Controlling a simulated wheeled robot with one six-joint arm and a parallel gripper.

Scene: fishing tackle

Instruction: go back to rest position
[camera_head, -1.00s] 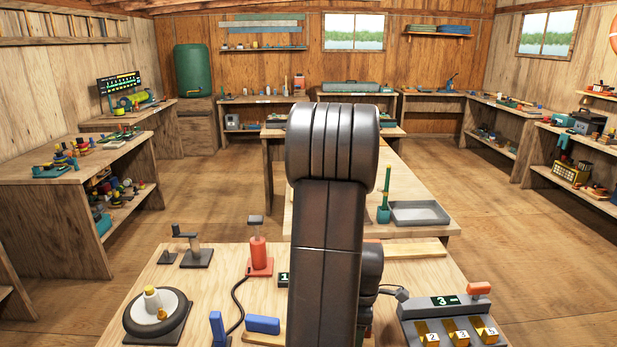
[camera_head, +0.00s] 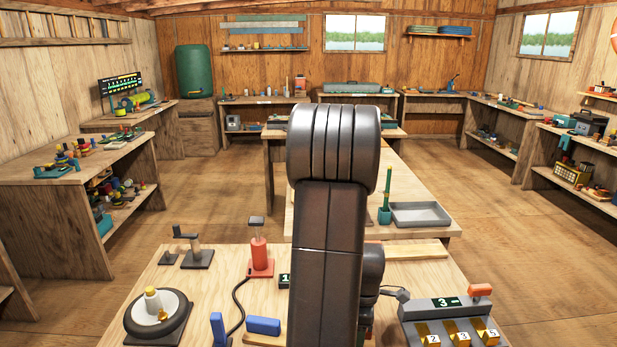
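My arm stands upright in the middle of the head view and hides part of the bench behind it. My gripper does not show in this view, so I cannot see its fingers or whether it holds anything. The near workbench (camera_head: 215,285) spreads out on both sides of my arm.
On the near bench are a round dark turntable (camera_head: 157,315), a red pump-like device (camera_head: 260,255), a blue block (camera_head: 263,325) and a grey box with numbered yellow parts (camera_head: 440,308). A grey tray (camera_head: 420,214) and green holder (camera_head: 384,215) stand on the bench behind. Floor is clear on both sides.

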